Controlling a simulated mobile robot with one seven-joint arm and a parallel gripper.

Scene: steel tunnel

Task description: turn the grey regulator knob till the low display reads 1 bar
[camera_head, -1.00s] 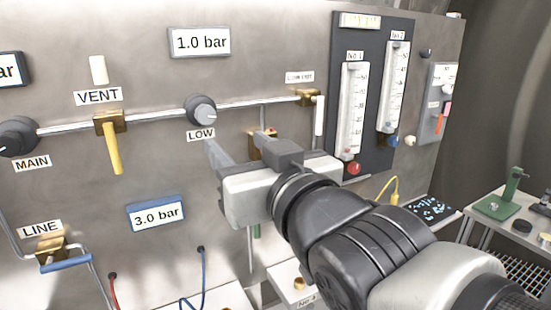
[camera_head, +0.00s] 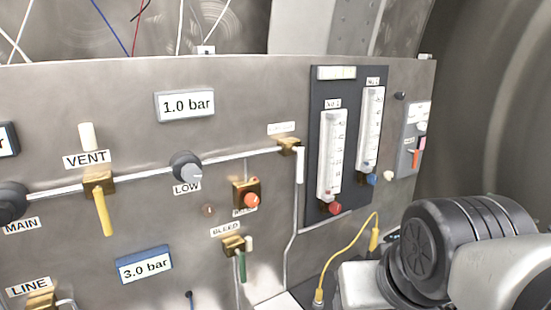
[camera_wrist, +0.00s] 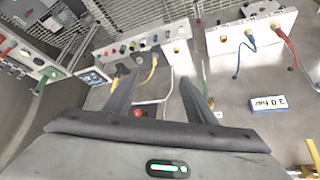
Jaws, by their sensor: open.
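The grey LOW regulator knob (camera_head: 186,165) sits on the silver pipe of the steel panel in the head view, with its LOW label just below. The display (camera_head: 186,104) above it reads 1.0 bar. My arm is at the lower right of the head view, away from the knob, and its gripper is outside that view. In the wrist view my gripper (camera_wrist: 156,92) is open, its two fingers apart with nothing between them. The LOW knob cannot be made out in the wrist view.
The MAIN knob (camera_head: 10,203), yellow VENT lever (camera_head: 104,210), orange-red button (camera_head: 251,200) and green BLEED lever (camera_head: 242,266) stand out from the panel. A blue-framed display (camera_head: 144,264) reads 3.0 bar. Two flow meters (camera_head: 331,155) are at the right; a yellow cable (camera_head: 345,233) loops below.

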